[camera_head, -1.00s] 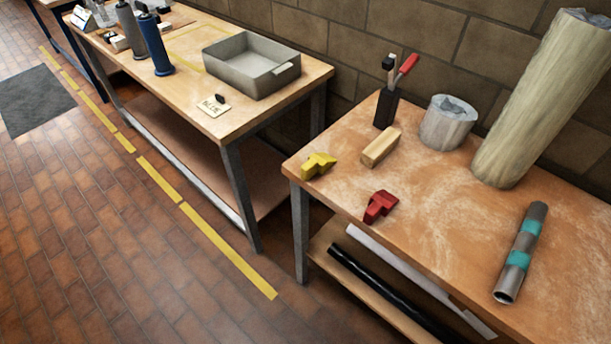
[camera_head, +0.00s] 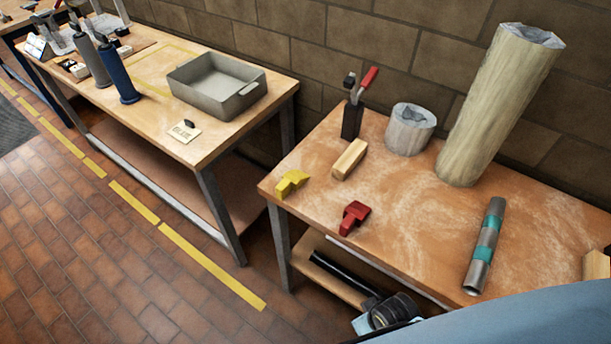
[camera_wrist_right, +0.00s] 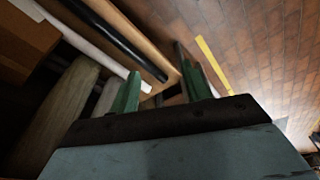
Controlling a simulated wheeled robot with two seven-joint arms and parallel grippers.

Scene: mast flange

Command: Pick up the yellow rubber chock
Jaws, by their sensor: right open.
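The yellow rubber chock (camera_head: 292,183) lies on the near left part of the right-hand workbench top, close to its left edge, in the head view. A red chock-like block (camera_head: 354,218) lies to its right and nearer the bench's front edge. Nothing touches the yellow chock. In the wrist view my right gripper (camera_wrist_right: 160,75) has its two green fingers apart with nothing held between them. The chock cannot be made out there. My right arm (camera_head: 510,318) enters the head view at the bottom right. My left gripper is in neither view.
A wooden block (camera_head: 350,159) and a dark tool holder (camera_head: 352,121) stand behind the chock. A grey tube with teal bands (camera_head: 485,245) lies to the right. In the wrist view, a black tube (camera_wrist_right: 120,38) and a white tube (camera_wrist_right: 82,40) appear beyond the fingers.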

